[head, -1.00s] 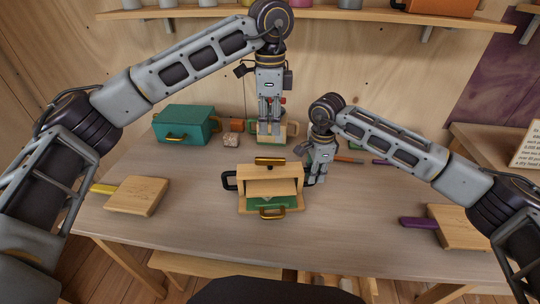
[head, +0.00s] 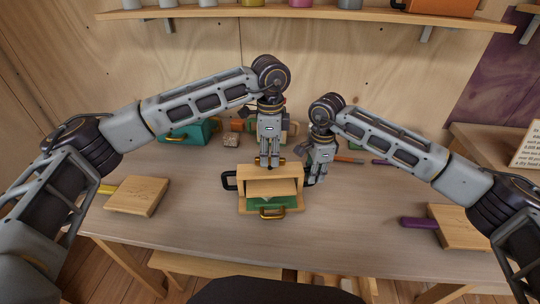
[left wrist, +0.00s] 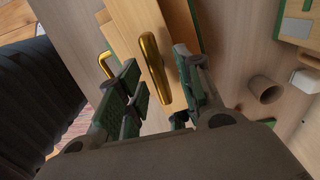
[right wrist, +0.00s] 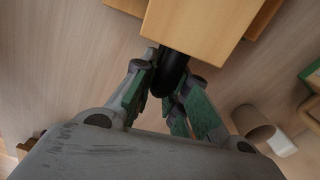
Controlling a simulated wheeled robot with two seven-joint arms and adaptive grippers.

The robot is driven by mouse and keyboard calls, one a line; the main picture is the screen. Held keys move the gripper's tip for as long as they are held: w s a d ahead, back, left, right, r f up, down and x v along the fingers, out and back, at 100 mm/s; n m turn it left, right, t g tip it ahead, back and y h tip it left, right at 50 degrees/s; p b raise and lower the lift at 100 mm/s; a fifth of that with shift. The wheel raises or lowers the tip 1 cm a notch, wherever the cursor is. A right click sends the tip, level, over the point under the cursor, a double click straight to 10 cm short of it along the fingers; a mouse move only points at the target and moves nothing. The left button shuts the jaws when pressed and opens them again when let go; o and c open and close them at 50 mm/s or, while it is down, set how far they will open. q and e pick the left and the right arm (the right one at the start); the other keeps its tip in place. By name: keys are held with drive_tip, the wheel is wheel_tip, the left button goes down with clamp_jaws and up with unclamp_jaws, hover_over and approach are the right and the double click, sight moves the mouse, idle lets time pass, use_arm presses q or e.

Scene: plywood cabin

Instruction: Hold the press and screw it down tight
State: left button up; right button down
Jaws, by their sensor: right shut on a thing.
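The press (head: 247,188) is a wooden box frame with an open front, a brass handle (left wrist: 152,62) on top and black side handles. A green sheet with a wooden wedge-like piece shows inside it, and a second brass handle (head: 272,212) sits at its front. My left gripper (head: 270,163) points down right over the top handle; in the left wrist view its open fingers stand either side of the brass bar with gaps. My right gripper (head: 318,180) is shut on the press's right black handle (right wrist: 174,68). The press stands upright on the table.
A wooden board with a yellow handle (head: 137,196) lies left, and one with a purple handle (head: 455,226) right. A teal box (head: 190,133) and small blocks stand behind. The table (head: 200,225) around the press is clear.

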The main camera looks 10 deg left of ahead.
use_arm(q)
drive_tip(key=shift+f, duration=0.6)
clamp_jaws()
